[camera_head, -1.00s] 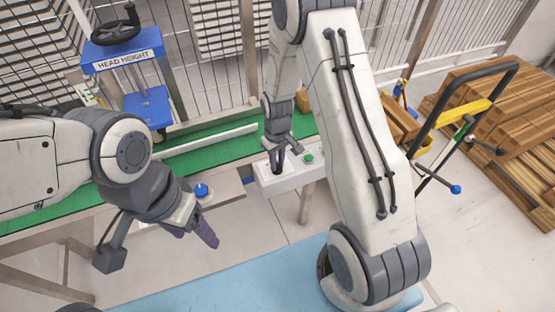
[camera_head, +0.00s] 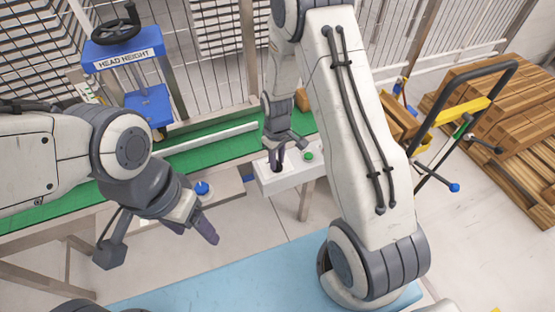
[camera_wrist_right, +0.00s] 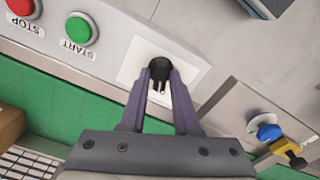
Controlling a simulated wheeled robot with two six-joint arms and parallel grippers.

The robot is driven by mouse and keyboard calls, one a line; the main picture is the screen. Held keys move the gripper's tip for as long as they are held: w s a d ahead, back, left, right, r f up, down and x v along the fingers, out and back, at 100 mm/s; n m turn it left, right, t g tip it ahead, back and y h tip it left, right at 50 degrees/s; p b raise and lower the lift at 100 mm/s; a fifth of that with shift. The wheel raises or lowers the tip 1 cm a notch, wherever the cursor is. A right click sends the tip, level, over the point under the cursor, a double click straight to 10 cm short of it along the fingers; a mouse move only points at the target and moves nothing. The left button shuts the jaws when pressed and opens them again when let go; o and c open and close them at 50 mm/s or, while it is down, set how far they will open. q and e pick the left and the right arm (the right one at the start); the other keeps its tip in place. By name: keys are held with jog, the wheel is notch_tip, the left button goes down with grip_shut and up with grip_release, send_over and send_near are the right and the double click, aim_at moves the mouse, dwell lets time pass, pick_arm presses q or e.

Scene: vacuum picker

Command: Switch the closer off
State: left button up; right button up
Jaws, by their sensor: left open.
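The control box (camera_head: 290,176) is white and stands beside the green conveyor, with a green button (camera_head: 308,156) on top. In the right wrist view it carries a red STOP button (camera_wrist_right: 22,6), a green START button (camera_wrist_right: 80,28) and a black knob (camera_wrist_right: 160,68) on a white plate. My right gripper (camera_wrist_right: 164,80) has its two purple fingertips on either side of the black knob, closed against it. In the head view my right gripper (camera_head: 277,165) reaches down onto the box. My left gripper (camera_head: 197,232) is open and empty, in front of the conveyor.
The blue machine labelled HEAD HEIGHT (camera_head: 124,60) stands at the back left over the green conveyor (camera_head: 220,148). A blue knob (camera_head: 202,188) is near my left gripper. A mesh fence closes the back.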

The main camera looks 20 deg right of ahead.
jog(key=shift+o, duration=0.6)
notch_tip(320, 180, up, 10)
jog(key=shift+r+p, duration=0.25)
jog(key=shift+p, duration=0.05)
jog(key=s+a+r+n+p, duration=0.1)
jog(key=s+a+r+p, duration=0.2)
jog(key=s+a+r, duration=0.8)
jog(key=s+a+r+p, duration=0.1)
jog(key=s+r, duration=0.2)
jog(key=s, duration=0.3)
jog(key=s+a+r+n+y+p, duration=0.1)
jog(key=s+a+r, duration=0.1)
jog(key=s+r, duration=0.2)
jog(key=s, duration=0.3)
